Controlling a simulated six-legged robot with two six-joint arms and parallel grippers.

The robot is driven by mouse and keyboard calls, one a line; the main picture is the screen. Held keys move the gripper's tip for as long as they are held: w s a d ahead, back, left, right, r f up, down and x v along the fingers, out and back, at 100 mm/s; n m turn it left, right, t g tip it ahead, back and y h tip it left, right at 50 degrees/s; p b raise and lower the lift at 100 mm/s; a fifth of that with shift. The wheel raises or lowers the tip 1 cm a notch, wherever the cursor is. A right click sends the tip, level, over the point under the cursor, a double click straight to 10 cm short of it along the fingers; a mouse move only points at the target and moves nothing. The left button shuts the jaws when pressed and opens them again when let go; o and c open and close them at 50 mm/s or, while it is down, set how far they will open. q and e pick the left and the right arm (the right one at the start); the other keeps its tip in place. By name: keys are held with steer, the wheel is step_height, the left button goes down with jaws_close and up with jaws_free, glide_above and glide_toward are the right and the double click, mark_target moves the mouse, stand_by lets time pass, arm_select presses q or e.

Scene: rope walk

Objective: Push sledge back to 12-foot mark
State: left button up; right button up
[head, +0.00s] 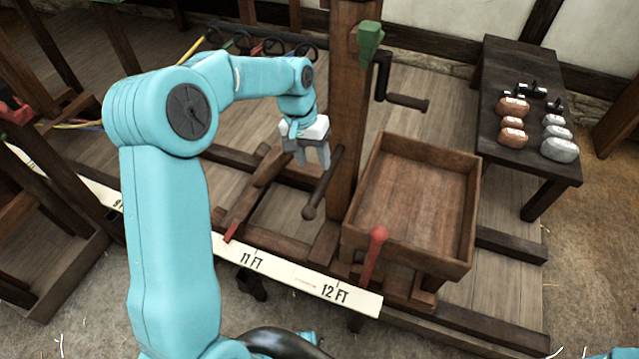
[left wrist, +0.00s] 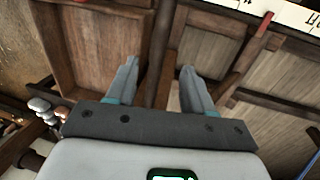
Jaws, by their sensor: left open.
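The wooden sledge stands on dark rails, with an upright post (head: 350,100), a crank (head: 405,101) and an open wooden box (head: 415,255). A red pointer (head: 231,228) on its frame lies left of the 11 FT mark on the white scale board (head: 292,272). The 12 FT mark (head: 335,293) is further right. A dark round-ended bar (head: 322,187) sticks out by the post. My left gripper (head: 312,160) is open and empty just left of the post, near this bar. In the left wrist view its fingers (left wrist: 158,82) point towards the bar (left wrist: 160,50); contact cannot be told. My right gripper is out of view.
A red-knobbed lever (head: 375,250) stands before the box. A dark table (head: 500,75) at right holds copper and grey weights. Hooks with coloured strands (head: 240,42) are behind my left arm. Bare floor (head: 590,240) lies at right.

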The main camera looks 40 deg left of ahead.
mark_target(321, 185)
arm_select(q)
steer(key=f, duration=0.3)
steer(key=d+f, duration=0.1)
steer(key=f, duration=0.4)
steer(key=shift+w+d+f+b, duration=0.2)
steer(key=shift+d+f+b, duration=0.1)
steer(key=shift+f+b, duration=0.1)
jaws_close()
